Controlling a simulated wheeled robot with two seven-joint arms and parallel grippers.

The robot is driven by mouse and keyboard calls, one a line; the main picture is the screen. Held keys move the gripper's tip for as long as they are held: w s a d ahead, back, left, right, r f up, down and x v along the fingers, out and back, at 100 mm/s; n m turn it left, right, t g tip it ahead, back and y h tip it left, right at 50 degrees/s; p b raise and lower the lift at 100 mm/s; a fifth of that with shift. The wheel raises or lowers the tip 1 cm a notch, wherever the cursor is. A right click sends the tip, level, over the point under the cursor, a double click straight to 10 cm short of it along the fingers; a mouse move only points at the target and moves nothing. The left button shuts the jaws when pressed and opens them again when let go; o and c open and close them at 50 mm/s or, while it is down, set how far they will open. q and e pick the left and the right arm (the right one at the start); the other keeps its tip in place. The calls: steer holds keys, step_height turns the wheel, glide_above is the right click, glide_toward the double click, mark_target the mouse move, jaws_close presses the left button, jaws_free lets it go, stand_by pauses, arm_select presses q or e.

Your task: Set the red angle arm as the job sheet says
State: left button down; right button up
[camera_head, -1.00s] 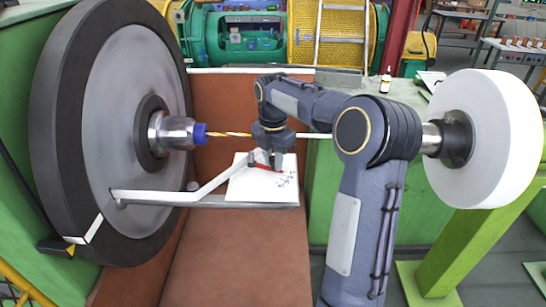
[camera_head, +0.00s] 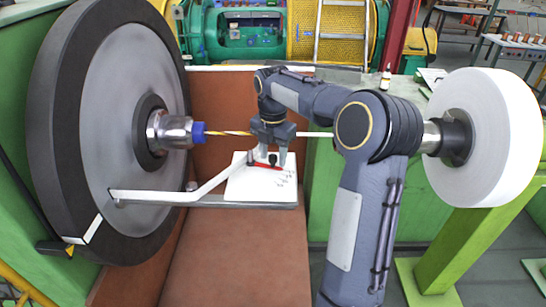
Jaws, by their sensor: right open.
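The red angle arm (camera_head: 268,167) is a short thin red bar on a white plate or sheet (camera_head: 262,188), with a dark knob near its middle. The white sheet has small dark markings that are too small to read. My right gripper (camera_head: 270,160) comes down over the red arm from above, its two fingers apart on either side of the dark knob. Whether the fingers touch anything cannot be told. My left gripper is not in view.
A large dark-rimmed grey wheel (camera_head: 110,125) stands at the left, with a chuck and blue collar (camera_head: 198,133). A yellow-striped rod runs from it behind my gripper. A white roll (camera_head: 490,138) stands right.

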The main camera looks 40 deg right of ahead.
mark_target(273, 155)
step_height(273, 155, up, 7)
steer(key=shift+f, duration=0.2)
stand_by(0.6)
